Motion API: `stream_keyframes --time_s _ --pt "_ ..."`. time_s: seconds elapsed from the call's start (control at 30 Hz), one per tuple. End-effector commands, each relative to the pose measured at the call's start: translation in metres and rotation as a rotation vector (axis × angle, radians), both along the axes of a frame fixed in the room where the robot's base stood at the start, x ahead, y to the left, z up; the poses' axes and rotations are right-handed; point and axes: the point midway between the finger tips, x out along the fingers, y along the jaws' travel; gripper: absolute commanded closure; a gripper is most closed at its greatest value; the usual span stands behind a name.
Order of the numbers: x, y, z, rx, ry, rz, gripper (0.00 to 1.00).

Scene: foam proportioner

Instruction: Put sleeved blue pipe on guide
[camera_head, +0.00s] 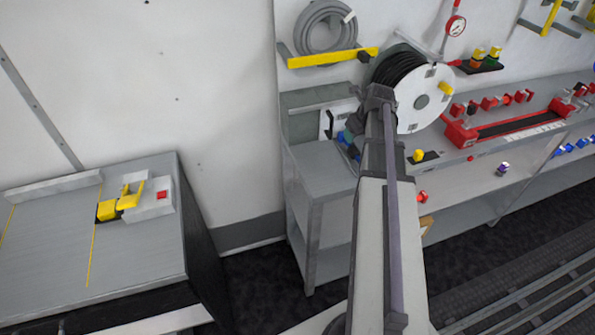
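My arm reaches from the bottom centre up toward the bench beneath the reel. Its far end hides much of the bench's left end. My gripper's fingers cannot be made out there. Small blue parts (347,136) show just left of my arm's far end; I cannot tell whether they belong to a sleeved blue pipe. On the left table (140,245) a grey bar (50,190) lies along the back edge. Beside it a yellow and grey fixture (132,201) with a red button stands on the table. I cannot tell which part is the guide.
A white-faced reel (424,98) with black hose stands behind my arm. A grey coiled hose (326,27) hangs on the wall above a yellow bar (324,58). A red rack (508,126) and several red fittings (489,103) sit at the right. The left table's front is clear.

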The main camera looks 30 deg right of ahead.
Motion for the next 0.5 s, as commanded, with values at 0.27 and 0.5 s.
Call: stream_keyframes --time_s 0.27,0.5 --pt "-0.034 0.213 -0.009 -0.365 0.143 1.551 0.43" --pt "-0.099 0.326 -0.011 -0.542 0.103 2.787 0.43"
